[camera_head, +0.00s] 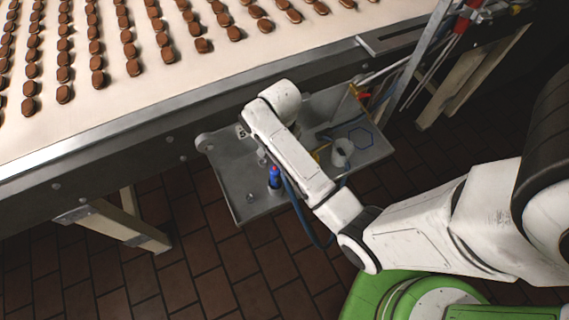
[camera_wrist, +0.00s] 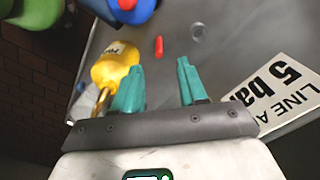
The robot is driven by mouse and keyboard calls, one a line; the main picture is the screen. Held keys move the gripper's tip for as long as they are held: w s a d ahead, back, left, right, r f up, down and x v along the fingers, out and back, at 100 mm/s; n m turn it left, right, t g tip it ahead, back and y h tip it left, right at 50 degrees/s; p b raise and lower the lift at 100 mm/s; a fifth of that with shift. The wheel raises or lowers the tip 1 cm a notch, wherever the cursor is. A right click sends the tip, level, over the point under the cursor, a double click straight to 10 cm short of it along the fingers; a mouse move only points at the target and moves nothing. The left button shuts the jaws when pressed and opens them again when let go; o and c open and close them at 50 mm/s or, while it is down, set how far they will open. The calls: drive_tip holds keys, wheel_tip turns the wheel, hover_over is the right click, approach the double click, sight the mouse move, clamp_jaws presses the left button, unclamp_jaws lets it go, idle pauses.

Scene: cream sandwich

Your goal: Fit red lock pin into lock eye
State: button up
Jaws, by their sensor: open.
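A short red rod, which looks like the red lock pin (camera_wrist: 159,46), shows on the grey tray in the wrist view, beyond my fingertips. My gripper (camera_wrist: 158,72) has two teal fingers set apart, with nothing between them. The red rod appears a little ahead of the gap, apart from both fingers. In the head view my own forearm covers the gripper, and I cannot pick out the pin there. I cannot identify the lock eye for certain in either view.
The grey tray (camera_head: 229,184) hangs beside a conveyor (camera_head: 130,118) carrying brown biscuits. A blue bottle (camera_head: 274,180) with a red top stands near its front. A "LINE A 5 bar" label (camera_wrist: 287,83) lies right.

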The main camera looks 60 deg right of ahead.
drive_tip(key=shift+s+f, duration=0.1)
drive_tip(key=shift+f, duration=3.4)
clamp_jaws()
